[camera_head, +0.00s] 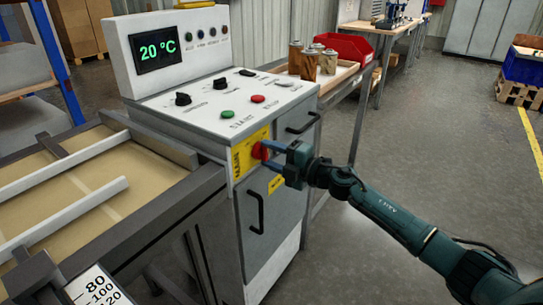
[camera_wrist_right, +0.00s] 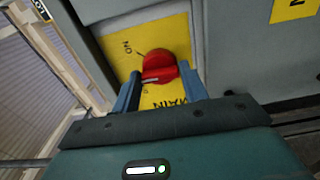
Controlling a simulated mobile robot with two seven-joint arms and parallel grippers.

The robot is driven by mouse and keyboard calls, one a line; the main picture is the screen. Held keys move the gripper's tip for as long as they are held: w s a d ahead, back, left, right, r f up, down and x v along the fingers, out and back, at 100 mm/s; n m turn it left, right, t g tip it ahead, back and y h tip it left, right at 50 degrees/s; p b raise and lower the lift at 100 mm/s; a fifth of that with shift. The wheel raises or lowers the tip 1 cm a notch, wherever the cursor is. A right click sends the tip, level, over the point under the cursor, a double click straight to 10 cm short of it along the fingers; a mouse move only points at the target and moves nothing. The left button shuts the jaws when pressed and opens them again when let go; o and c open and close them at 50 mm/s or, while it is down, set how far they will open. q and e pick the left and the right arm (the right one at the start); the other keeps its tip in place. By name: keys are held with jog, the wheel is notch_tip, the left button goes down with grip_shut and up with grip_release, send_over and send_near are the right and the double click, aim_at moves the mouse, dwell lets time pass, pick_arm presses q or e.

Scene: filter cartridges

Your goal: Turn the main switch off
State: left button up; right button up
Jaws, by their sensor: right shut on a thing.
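The main switch is a red rotary knob (camera_head: 258,151) on a yellow plate (camera_head: 243,158) on the front of the grey control cabinet. In the right wrist view the red knob (camera_wrist_right: 159,66) sits on the yellow plate (camera_wrist_right: 179,34), with "ON" at its upper left and "MAIN" below. My right gripper (camera_head: 268,152) reaches in from the right. Its two blue fingers stand on either side of the knob, and it is shut on it; the fingertips also show in the right wrist view (camera_wrist_right: 162,84). My left gripper is out of view.
The cabinet top carries a lit display reading 20 °C (camera_head: 157,51), black knobs, a green button (camera_head: 227,114) and a red button (camera_head: 257,99). Cabinet handles (camera_head: 257,212) stick out nearby. A table with cartridges (camera_head: 328,62) and a red bin (camera_head: 346,47) stands behind.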

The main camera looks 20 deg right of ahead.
jog(key=n+b, duration=0.2)
jog(key=n, duration=0.6)
jog(key=shift+f, duration=0.1)
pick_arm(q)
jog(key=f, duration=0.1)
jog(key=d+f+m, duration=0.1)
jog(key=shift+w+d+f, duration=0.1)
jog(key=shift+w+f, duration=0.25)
pick_arm(e)
jog(key=shift+n, duration=0.6)
jog(key=o, duration=1)
